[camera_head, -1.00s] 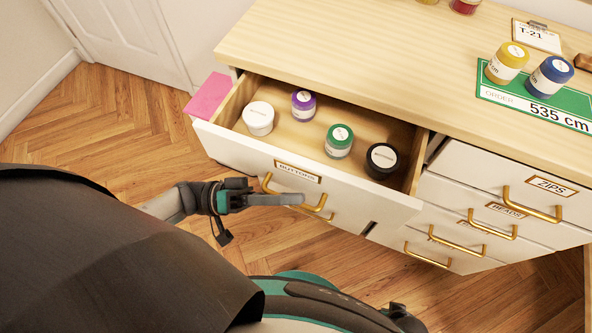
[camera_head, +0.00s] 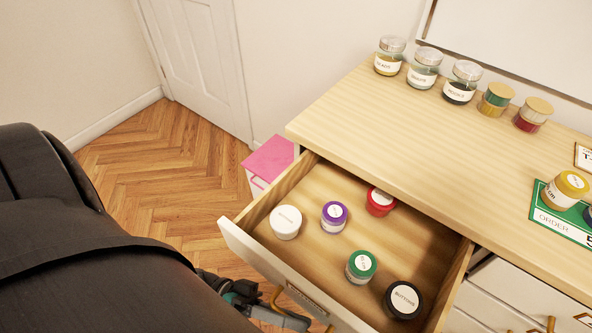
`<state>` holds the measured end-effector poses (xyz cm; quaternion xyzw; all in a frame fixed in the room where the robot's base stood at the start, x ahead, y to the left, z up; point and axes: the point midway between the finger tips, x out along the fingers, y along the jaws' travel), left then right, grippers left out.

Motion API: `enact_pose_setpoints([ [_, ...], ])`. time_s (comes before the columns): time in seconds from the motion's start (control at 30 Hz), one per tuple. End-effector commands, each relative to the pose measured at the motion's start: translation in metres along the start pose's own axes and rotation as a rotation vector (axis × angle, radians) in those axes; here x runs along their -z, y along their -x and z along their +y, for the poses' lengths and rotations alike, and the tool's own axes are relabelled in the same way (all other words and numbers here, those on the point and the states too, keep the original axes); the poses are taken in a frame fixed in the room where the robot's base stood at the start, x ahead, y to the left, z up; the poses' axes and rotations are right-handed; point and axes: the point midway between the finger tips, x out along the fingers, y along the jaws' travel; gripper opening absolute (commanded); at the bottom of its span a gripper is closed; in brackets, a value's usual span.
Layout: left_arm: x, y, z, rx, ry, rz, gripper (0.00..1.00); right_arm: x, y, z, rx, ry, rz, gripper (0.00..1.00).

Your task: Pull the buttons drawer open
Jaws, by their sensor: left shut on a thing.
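The buttons drawer (camera_head: 244,240) is pulled well out from the wooden-topped dresser. Its floor shows, with a white-lidded jar (camera_head: 286,222), a purple-lidded jar (camera_head: 334,216), a red jar (camera_head: 380,202), a green-lidded jar (camera_head: 361,266) and a black jar (camera_head: 403,299) standing in it. My left gripper (camera_head: 290,318) is at the front of the drawer, low in the picture, shut on the gold drawer handle (camera_head: 276,298). My own arm hides part of it, and the frame's lower edge cuts close. My right gripper is not in view.
Several jars (camera_head: 424,68) stand along the back of the dresser top (camera_head: 400,130). A green order card (camera_head: 565,222) with a yellow-lidded jar (camera_head: 566,190) lies at the right. A pink-topped box (camera_head: 268,157) stands beside the dresser. Floor is clear at the left.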

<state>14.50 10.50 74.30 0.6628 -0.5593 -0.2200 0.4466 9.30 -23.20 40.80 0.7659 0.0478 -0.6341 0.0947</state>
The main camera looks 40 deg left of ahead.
Motion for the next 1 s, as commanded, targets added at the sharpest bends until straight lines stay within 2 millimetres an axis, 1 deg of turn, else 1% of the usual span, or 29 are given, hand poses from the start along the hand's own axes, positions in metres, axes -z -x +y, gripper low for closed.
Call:
enact_pose_setpoints([
  [0.27, -0.0003, 0.0011, -0.0007, 0.004, 0.0, -0.001, 0.0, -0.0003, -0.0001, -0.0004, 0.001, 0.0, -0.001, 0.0],
  [0.3, -0.0003, 0.0011, -0.0007, 0.004, 0.0, -0.001, 0.16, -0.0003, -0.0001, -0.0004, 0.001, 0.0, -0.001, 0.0],
  [0.5, -0.0002, 0.0007, -0.0004, 0.002, 0.0, -0.001, 0.38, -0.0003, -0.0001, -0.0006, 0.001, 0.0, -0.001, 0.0],
  [0.57, -0.0002, 0.0005, -0.0003, 0.002, 0.0, -0.001, 0.43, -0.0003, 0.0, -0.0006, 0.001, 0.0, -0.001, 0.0],
  [1.0, -0.0001, 0.0005, -0.0002, 0.0, 0.0, 0.0, 0.43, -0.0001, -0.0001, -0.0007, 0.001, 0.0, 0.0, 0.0],
])
